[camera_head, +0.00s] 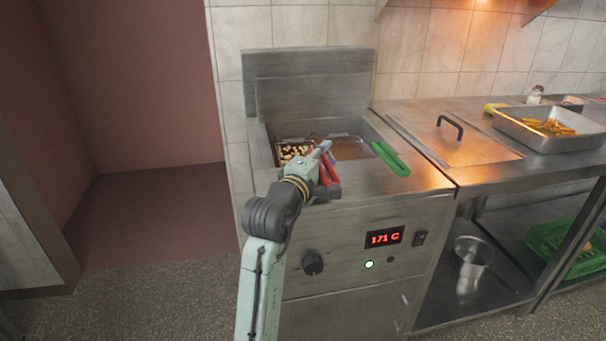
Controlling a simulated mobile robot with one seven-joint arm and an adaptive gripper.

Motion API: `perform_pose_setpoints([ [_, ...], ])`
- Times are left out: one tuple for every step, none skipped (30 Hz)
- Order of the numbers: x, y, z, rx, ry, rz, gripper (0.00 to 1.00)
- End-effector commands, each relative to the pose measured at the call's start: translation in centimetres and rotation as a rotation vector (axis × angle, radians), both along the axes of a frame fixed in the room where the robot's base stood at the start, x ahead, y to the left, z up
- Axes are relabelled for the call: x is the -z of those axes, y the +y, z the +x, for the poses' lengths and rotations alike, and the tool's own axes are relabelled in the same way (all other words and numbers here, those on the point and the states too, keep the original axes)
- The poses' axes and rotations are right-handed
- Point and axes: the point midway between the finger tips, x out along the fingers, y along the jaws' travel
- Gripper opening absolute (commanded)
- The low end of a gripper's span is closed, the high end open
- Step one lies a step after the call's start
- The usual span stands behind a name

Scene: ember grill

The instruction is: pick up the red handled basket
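The red handle (332,170) rises at the front of the fryer, partly covered by my arm's end. Its basket (290,151) sits in the left side of the fryer well with pale and dark food pieces in it. My gripper (328,184) is at the red handle, over the fryer's front edge. The wrist hides much of the gripper, so I cannot tell whether its fingers are closed on the handle or only beside it.
A green handle (390,159) lies over the fryer's right front edge. A steel lid with a black handle (450,127) is on the counter to the right. A metal tray (541,143) holds fries. The fryer panel (384,238) reads 171 C.

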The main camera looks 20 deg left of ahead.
Motion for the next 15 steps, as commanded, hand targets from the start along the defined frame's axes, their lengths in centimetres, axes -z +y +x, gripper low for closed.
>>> perform_pose_setpoints([
  [0.0, 0.0, -0.01, 0.0, 0.0, 0.0, 0.26],
  [0.0, 0.0, -0.02, 0.0, 0.0, 0.0, 0.24],
  [0.0, 0.0, -0.02, 0.0, 0.0, 0.0, 0.22],
  [-0.01, 0.0, -0.02, 0.0, 0.0, 0.0, 0.2],
  [-0.01, 0.0, -0.02, 0.0, 0.0, 0.0, 0.18],
  [-0.01, 0.0, -0.03, 0.0, 0.0, 0.0, 0.15],
  [-0.01, 0.0, -0.03, 0.0, 0.0, 0.0, 0.13],
  [-0.01, 0.0, -0.03, 0.0, 0.0, 0.0, 0.11],
  [-0.01, 0.0, -0.03, 0.0, 0.0, 0.0, 0.08],
  [-0.01, 0.0, -0.03, 0.0, 0.0, 0.0, 0.06],
  [-0.01, 0.01, -0.03, 0.0, 0.0, 0.0, 0.04],
  [-0.01, 0.01, -0.03, 0.0, 0.0, 0.0, 0.02],
  [-0.01, 0.01, -0.03, 0.0, 0.0, 0.0, 0.0],
  [-0.01, 0.01, -0.03, 0.0, 0.0, 0.0, 0.0],
  [-0.01, 0.01, -0.03, 0.0, 0.0, 0.0, 0.0],
])
